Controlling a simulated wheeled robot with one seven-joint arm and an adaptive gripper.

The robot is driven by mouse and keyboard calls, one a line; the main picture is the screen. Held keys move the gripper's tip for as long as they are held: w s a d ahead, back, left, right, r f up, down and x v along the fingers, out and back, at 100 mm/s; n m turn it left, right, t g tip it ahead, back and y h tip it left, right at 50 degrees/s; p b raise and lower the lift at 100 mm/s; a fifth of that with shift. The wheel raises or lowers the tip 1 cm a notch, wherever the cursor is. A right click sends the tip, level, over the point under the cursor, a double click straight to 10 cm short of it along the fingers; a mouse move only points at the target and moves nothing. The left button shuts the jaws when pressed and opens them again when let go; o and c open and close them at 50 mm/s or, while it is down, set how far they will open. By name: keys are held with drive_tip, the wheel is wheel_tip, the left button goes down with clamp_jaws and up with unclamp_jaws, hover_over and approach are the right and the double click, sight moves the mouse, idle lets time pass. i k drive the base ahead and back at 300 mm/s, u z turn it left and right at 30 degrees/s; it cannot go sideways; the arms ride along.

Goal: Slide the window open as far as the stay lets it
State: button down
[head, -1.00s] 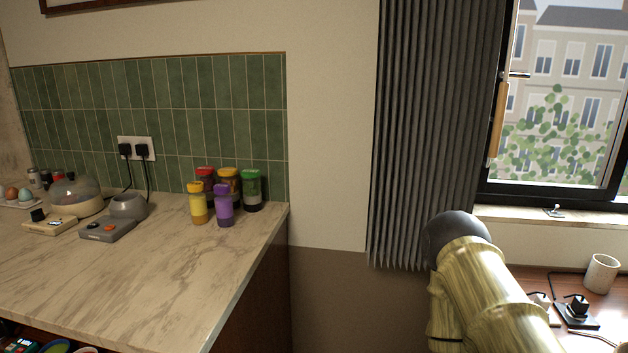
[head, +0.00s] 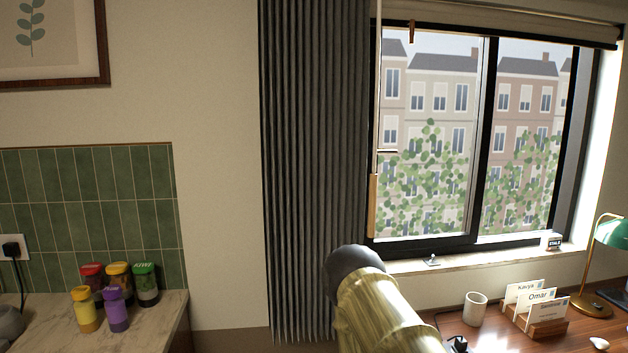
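The window (head: 484,140) has a black frame and two side-by-side panes, split by a dark upright bar right of its middle. Houses and leaves show through both panes; I cannot tell whether a sash stands partly open. A small metal fitting (head: 432,260) lies on the sill below the left pane; I cannot tell whether it is the stay. A thin upright rod with a wooden lower part (head: 373,205) hangs at the window's left edge. My arm, yellowish with a dark rounded end, rises at the bottom centre, below the window. My gripper is not in view.
A grey pleated curtain (head: 315,150) hangs left of the window, and a rolled blind (head: 500,20) crosses its top. The desk below holds a mug (head: 475,309), a card holder (head: 540,325) and a green lamp (head: 610,233). Spice jars (head: 117,310) stand on the left counter.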

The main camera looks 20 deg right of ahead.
sight(491, 54)
drive_tip(key=z, duration=1.2)
